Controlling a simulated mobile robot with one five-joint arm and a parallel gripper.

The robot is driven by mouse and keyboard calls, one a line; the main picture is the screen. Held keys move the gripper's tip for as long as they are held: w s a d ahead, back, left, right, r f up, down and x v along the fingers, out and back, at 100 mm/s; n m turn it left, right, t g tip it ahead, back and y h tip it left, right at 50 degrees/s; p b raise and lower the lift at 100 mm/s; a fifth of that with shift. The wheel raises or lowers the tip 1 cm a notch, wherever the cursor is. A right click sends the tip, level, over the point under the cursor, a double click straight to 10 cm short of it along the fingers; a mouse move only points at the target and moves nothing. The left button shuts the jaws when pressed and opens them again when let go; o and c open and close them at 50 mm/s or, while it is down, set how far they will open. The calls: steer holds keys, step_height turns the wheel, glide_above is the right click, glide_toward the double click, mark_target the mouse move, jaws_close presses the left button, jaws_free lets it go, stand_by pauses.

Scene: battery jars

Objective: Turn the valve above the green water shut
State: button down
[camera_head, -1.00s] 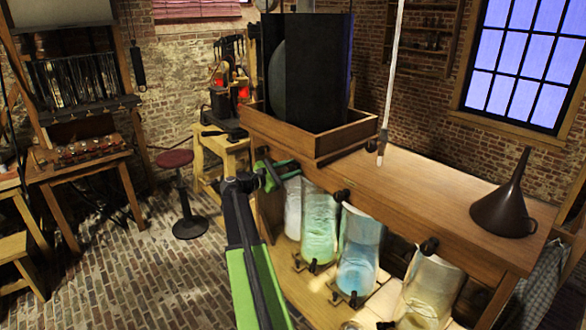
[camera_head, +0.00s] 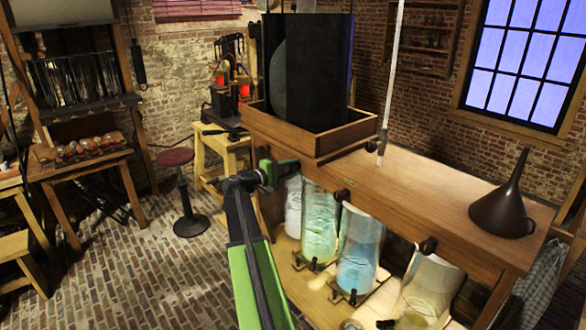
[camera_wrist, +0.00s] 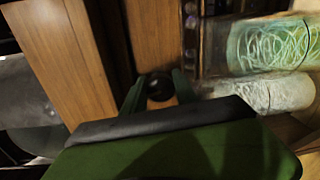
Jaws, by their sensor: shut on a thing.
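My gripper (camera_head: 284,167) is at the front edge of the wooden bench, at the upper left of the jars. In the wrist view its green fingers (camera_wrist: 159,92) are shut on a dark round valve knob (camera_wrist: 159,86). That jar also shows in the wrist view (camera_wrist: 268,45), at upper right. Other dark valves sit above the blue jar (camera_head: 342,195) and the yellowish jar (camera_head: 428,245).
A whitish jar (camera_head: 293,208) stands left of the green one, a blue jar (camera_head: 357,250) and a yellowish jar (camera_head: 424,288) right of it. A dark funnel (camera_head: 502,208) stands on the bench top (camera_head: 420,185). A red stool (camera_head: 176,158) is at left on open brick floor.

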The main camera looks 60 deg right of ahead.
steer(key=shift+s+a+f+m, duration=0.1)
steer(key=shift+s+f+m, duration=0.05)
steer(key=shift+m, duration=1.35)
steer(key=c, duration=1)
jaws_free()
steer(key=shift+w+a, duration=0.25)
steer(key=shift+a, duration=0.2)
steer(key=v, duration=0.7)
steer(key=shift+p, duration=0.35)
